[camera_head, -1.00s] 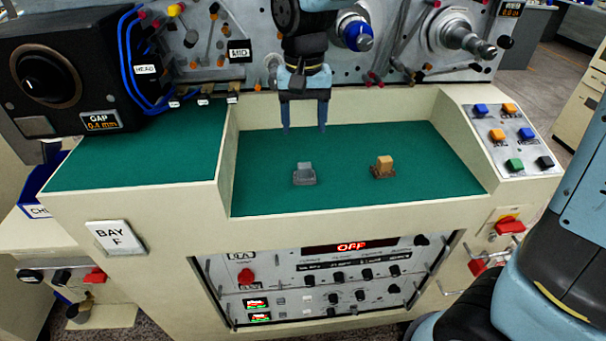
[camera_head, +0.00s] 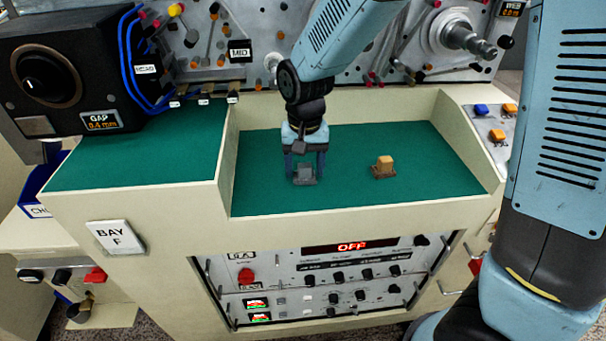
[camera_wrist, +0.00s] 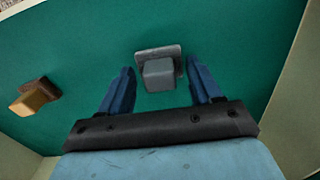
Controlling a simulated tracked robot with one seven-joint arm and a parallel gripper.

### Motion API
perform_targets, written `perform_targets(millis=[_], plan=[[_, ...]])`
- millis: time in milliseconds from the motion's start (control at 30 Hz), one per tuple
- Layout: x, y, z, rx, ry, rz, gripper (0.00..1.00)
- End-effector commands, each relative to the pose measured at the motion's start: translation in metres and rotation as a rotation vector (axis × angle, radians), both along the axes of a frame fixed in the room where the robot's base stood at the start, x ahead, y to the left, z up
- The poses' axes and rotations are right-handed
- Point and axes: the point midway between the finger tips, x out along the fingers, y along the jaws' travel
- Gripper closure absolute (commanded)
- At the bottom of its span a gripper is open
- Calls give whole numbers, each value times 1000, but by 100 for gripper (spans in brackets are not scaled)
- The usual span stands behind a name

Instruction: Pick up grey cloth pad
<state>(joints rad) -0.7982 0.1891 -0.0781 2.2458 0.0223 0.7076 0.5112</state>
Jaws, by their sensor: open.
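The grey cloth pad (camera_head: 305,173) lies on the green surface of the recess, a raised grey block on a flat grey base. It also shows in the wrist view (camera_wrist: 158,72), between and slightly beyond my fingertips. My gripper (camera_head: 305,178) is open, its blue fingers on either side of the pad in the head view. In the wrist view my gripper (camera_wrist: 160,75) shows a gap between each finger and the block; the right finger is close to the base's edge. I cannot tell the exact height of the fingertips above the surface.
A tan block on a brown base (camera_head: 384,167) stands to the right of the pad; it shows at the left in the wrist view (camera_wrist: 35,96). Cream walls (camera_head: 228,160) bound the green recess (camera_head: 340,198). The green surface between the two blocks is clear.

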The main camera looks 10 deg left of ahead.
Motion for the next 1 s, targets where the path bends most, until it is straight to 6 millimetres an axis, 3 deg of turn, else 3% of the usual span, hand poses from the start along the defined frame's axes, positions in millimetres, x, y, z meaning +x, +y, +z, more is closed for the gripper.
perform_targets(millis=[300, 700, 1000], plan=[[0, 0, -5, 0, -1, 0, 36], [0, 0, -5, 0, -1, 0, 73], [1, 0, -1, 1, -1, -1, 73]])
